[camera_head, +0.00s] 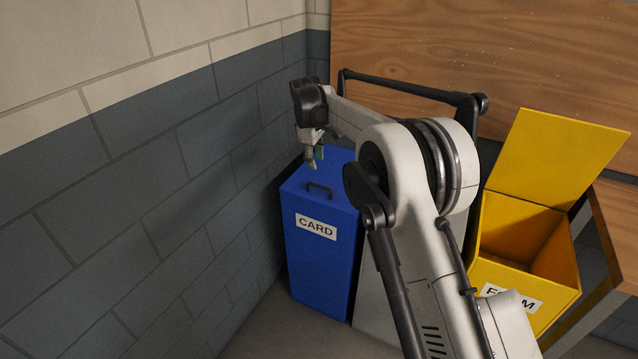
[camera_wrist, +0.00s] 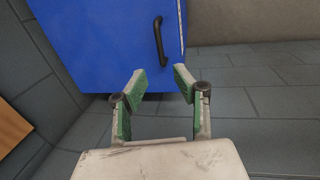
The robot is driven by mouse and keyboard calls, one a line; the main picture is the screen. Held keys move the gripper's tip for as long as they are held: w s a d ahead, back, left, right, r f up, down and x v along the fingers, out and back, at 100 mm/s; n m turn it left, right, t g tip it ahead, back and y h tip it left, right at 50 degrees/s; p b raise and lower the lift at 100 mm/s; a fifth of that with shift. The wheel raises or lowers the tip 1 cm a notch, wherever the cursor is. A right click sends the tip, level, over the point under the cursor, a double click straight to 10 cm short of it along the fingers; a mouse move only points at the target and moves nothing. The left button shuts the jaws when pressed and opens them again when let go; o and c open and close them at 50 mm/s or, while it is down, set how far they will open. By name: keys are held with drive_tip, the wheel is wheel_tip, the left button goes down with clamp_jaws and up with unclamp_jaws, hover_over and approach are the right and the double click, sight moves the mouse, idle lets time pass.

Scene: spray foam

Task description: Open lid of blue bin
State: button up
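The blue bin (camera_head: 323,260) stands against the grey block wall and carries a white CARD label (camera_head: 316,228). Its lid (camera_head: 335,196) is shut, with a black handle (camera_head: 319,191) on top. My gripper (camera_head: 314,163) is above the lid, pointing down, a little behind the handle in the head view. In the wrist view my gripper (camera_wrist: 160,83) is open and empty, with green pads on its fingers. The blue lid (camera_wrist: 105,45) and the handle (camera_wrist: 159,40) show beyond the fingertips, apart from them. My arm hides the bin's right side in the head view.
A yellow bin (camera_head: 525,235) with its lid (camera_head: 556,155) raised stands to the right, labelled FOAM, partly behind my arm. The grey block wall (camera_head: 130,230) runs close along the blue bin's left. A wooden panel (camera_head: 530,50) is behind. Clear floor (camera_head: 285,335) lies in front.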

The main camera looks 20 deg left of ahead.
sight(319, 186)
drive_tip(key=f, duration=0.3)
drive_tip(key=w+f, duration=0.1)
drive_tip(key=f, duration=0.3)
drive_tip(key=w+f, duration=0.1)
drive_tip(key=f, duration=0.3)
drive_tip(key=shift+w+d+f, duration=0.1)
drive_tip(key=shift+d+f, duration=0.05)
clamp_jaws()
